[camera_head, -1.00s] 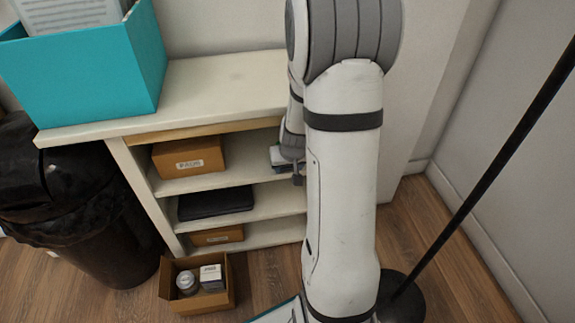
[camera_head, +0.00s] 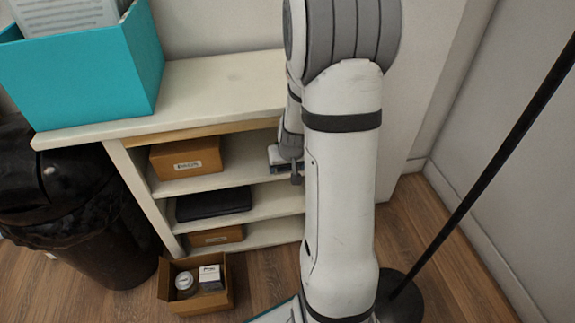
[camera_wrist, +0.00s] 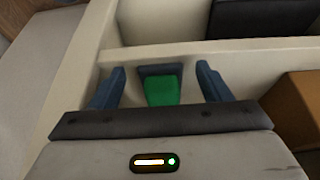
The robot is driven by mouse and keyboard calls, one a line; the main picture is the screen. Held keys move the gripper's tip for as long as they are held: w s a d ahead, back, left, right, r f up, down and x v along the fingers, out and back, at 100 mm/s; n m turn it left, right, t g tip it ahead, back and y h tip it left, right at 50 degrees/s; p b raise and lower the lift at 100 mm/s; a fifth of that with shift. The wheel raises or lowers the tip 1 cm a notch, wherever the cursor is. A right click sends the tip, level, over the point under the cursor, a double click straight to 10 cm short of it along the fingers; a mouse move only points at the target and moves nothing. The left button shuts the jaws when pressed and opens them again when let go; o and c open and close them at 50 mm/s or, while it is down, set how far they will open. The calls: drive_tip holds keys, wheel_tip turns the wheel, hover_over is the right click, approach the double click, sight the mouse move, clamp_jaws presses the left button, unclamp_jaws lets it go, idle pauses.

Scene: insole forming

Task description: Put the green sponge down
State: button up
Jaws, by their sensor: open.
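The green sponge (camera_wrist: 162,90) is in the wrist view, between the two blue fingers of my gripper (camera_wrist: 160,88). A gap shows on each side of it, so the fingers are open and do not touch it there. A dark blue piece (camera_wrist: 160,70) lies right behind the sponge; I cannot tell what it is. In the head view my gripper is partly hidden by my arm, at the right end of the shelf unit (camera_head: 230,85), level with its upper compartment. The sponge cannot be made out in the head view.
A brown box (camera_head: 187,158) sits in the upper compartment and a black flat case (camera_head: 214,204) below it. An open carton (camera_head: 205,305) stands on the floor. A teal bin (camera_head: 85,75) is on top. A black pole (camera_head: 490,165) stands at right.

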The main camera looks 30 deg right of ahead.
drive_tip(key=p+v, duration=0.4)
drive_tip(key=v, duration=0.6)
drive_tip(key=s+a+r+n+g, duration=0.1)
drive_tip(key=s+a+r, duration=0.3)
drive_tip(key=s+a, duration=0.3)
drive_tip(key=s+a+r+n+g+y, duration=0.1)
drive_tip(key=s+a+r+n+g, duration=0.1)
drive_tip(key=s+a+r, duration=0.3)
drive_tip(key=s+a, duration=0.2)
drive_tip(key=shift+s+r, duration=0.15)
drive_tip(key=shift+s, duration=0.1)
